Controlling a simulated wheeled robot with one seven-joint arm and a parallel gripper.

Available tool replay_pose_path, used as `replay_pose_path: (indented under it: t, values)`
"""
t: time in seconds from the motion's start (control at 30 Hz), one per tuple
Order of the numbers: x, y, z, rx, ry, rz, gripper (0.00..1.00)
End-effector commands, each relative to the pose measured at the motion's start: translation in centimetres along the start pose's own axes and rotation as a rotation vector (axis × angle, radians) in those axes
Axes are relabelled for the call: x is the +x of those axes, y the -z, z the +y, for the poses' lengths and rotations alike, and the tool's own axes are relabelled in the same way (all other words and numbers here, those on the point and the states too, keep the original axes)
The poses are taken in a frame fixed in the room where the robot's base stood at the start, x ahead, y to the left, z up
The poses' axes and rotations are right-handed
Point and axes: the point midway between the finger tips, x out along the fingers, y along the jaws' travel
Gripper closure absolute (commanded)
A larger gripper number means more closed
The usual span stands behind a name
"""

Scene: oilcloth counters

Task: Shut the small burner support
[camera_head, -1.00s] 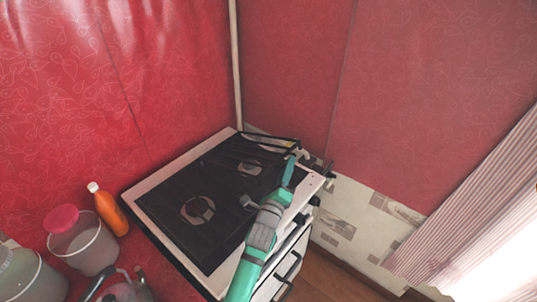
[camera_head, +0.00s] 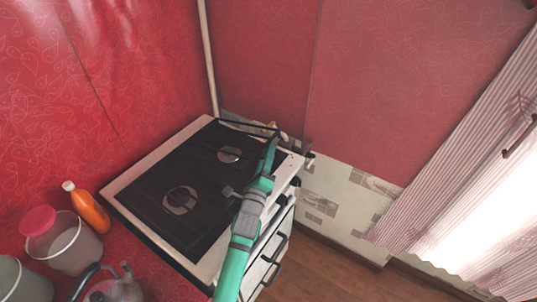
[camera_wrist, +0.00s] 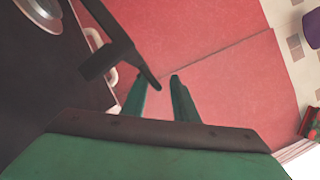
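The small burner support looks like a thin black frame (camera_head: 250,125) raised at the back right corner of the stove (camera_head: 150,172). In the wrist view a dark bar (camera_wrist: 118,45), apparently part of it, runs down to the left fingertip. My gripper (camera_head: 270,152) is above the stove's right side, close to this frame. The wrist view shows its two green fingers (camera_wrist: 158,88) apart, with red wall between them. The bar's end is in front of or beside the left finger; I cannot tell whether they touch. My arm hides part of the stove's right edge.
Two burners, one nearer (camera_head: 181,201) and one farther (camera_head: 229,155), show on the dark stove top. An orange bottle (camera_head: 91,211) and a bucket (camera_head: 72,248) stand to the left. A red wall is close behind. Wooden floor (camera_head: 325,262) is clear at right.

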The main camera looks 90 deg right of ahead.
Motion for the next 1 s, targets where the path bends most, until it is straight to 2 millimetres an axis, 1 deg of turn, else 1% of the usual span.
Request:
replay_pose_path:
  t: [0.3,0.47,0.67,1.0]
  values:
    - [0.0,0.1,-0.2,0.000,0.005,0.001,0.74]
    - [-0.4,0.1,-0.3,0.000,0.005,0.001,0.74]
    - [-1.9,-0.1,-0.2,0.003,0.004,-0.001,0.74]
    - [-5.3,-0.1,-0.1,0.002,0.003,-0.002,0.74]
